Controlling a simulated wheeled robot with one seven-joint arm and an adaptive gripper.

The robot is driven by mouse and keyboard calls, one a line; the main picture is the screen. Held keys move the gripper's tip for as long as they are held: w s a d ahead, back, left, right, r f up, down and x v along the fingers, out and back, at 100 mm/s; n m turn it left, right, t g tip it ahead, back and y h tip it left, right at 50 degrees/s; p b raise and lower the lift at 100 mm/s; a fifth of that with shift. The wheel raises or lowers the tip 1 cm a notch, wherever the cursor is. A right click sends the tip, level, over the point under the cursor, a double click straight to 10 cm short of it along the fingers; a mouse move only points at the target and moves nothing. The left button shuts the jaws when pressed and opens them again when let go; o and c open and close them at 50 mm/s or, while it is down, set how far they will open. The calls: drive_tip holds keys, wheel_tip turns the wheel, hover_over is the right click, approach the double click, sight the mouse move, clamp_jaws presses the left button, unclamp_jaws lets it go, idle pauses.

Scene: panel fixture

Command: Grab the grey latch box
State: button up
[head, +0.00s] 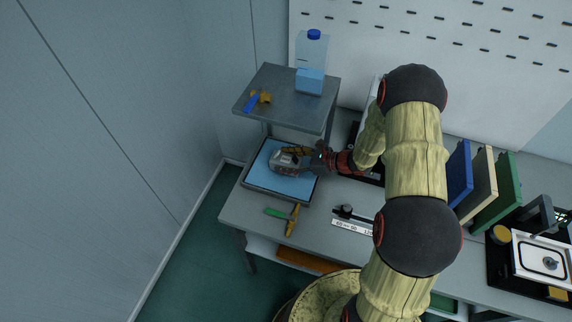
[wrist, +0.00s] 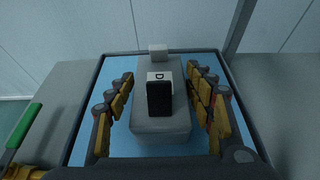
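The grey latch box (wrist: 161,125) lies on a blue-surfaced tray (wrist: 88,117). Its top carries a black block and a white label marked "D", and a small light block shows at its far end. In the head view the box (head: 284,163) is partly covered by my gripper (head: 291,158). In the wrist view my gripper (wrist: 161,108) has its yellow-padded fingers spread, one on each side of the box. Gaps of blue tray show between the fingers and the box, so they appear apart from it.
A raised grey shelf (head: 280,103) stands behind the tray (head: 259,178), holding a water bottle (head: 311,66) and a blue-and-yellow tool (head: 256,101). A green-handled hammer (head: 290,219) lies in front of the tray. Blue, cream and green panels (head: 483,184) stand to the right.

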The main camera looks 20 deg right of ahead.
drive_tip(key=c, duration=1.1)
drive_tip(key=shift+c, duration=0.3)
drive_tip(key=shift+r, duration=0.1)
